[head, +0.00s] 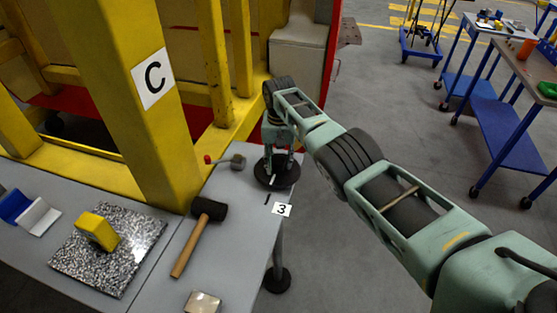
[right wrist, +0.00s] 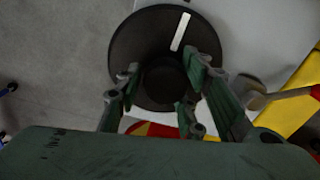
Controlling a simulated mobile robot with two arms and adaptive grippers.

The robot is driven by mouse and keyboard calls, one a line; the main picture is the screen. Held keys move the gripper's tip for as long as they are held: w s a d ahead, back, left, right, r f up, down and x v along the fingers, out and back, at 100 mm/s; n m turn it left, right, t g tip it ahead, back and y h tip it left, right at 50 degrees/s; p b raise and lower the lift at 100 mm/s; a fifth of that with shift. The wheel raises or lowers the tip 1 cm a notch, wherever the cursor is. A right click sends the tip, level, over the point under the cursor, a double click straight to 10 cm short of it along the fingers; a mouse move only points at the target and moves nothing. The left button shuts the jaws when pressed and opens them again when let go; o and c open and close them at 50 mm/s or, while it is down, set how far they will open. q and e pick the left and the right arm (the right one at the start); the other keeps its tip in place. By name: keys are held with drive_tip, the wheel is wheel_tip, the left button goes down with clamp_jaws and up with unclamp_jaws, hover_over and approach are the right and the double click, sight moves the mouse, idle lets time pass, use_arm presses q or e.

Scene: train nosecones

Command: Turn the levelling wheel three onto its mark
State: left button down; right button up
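Levelling wheel three is a dark round disc (head: 289,180) at the corner of the grey table, beside the label "3" (head: 282,210). A white line on the wheel points toward the front. A short black mark (head: 271,201) lies on the table just in front of the rim, close to that line. My right gripper (head: 277,166) points down over the wheel. In the right wrist view the wheel (right wrist: 140,35) fills the top middle, and my right gripper's fingers (right wrist: 165,78) stand apart on either side of its raised hub. Contact with the hub cannot be told. My left gripper is not in view.
A mallet (head: 207,214), a small knob-ended tool (head: 237,161) and a speckled plate (head: 120,265) with a yellow block (head: 98,231) lie on the table. A yellow post (head: 140,110) marked C rises behind. The floor at right is clear up to blue carts (head: 510,165).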

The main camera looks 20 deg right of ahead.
sight(280, 159)
drive_tip(key=shift+o, duration=1.1)
drive_tip(key=shift+r, duration=0.2)
wheel_tip(280, 159, up, 12)
drive_tip(key=shift+f, duration=0.15)
drive_tip(key=shift+s+f, duration=0.1)
